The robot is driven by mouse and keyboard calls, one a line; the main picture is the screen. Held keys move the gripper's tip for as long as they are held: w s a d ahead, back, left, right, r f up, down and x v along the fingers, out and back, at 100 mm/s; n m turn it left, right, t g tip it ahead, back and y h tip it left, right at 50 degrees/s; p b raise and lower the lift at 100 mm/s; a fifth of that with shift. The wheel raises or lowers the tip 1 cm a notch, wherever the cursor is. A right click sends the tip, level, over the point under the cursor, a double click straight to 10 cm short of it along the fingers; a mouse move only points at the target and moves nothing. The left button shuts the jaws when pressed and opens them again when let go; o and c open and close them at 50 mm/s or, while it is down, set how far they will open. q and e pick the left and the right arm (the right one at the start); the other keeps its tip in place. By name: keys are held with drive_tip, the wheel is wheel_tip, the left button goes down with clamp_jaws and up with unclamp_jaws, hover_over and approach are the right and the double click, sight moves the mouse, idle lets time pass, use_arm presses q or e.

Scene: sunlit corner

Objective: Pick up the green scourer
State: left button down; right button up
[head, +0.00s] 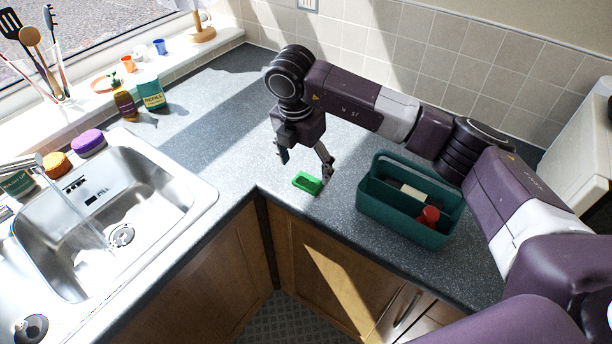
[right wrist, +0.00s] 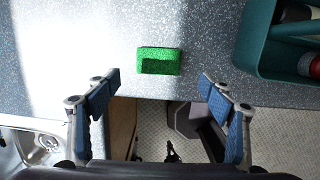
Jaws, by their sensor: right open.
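The green scourer (head: 307,182) lies flat on the grey worktop near the inner corner edge. In the right wrist view the scourer (right wrist: 158,61) sits ahead of the fingertips, roughly midway between them. My right gripper (head: 304,164) is open and empty, above the worktop just behind the scourer in the head view. In the right wrist view the two blue-padded fingers of the gripper (right wrist: 158,82) are spread wide, with no contact on the scourer. My left gripper does not show in either view.
A teal caddy (head: 385,212) with a red-capped item and a pale block stands right of the scourer. The steel sink (head: 205,192) is at the left, with a purple sponge (head: 88,142) and orange sponge (head: 56,164) behind it. The worktop's front edge runs close to the scourer.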

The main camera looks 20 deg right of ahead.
sight(308, 181)
drive_tip(key=shift+s+d+f+p, duration=0.1)
drive_tip(key=shift+d+f+p, duration=0.15)
drive_tip(key=shift+f+p, duration=0.4)
drive_tip(key=shift+w+d+f+p, duration=0.1)
drive_tip(key=shift+w+f+p, duration=0.1)
drive_tip(key=shift+f, duration=0.2)
drive_tip(key=shift+w+d+f+p, duration=0.1)
drive_tip(key=shift+w+f+p, duration=0.1)
drive_tip(key=shift+f, duration=0.15)
drive_tip(key=shift+w+f, duration=0.15)
drive_tip(key=shift+f, duration=0.45)
drive_tip(key=shift+w+f, duration=0.15)
drive_tip(key=shift+f, duration=0.65)
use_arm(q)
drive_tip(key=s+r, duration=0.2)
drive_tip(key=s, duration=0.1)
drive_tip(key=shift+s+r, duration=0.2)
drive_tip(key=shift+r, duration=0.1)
use_arm(e)
drive_tip(key=c, duration=0.9)
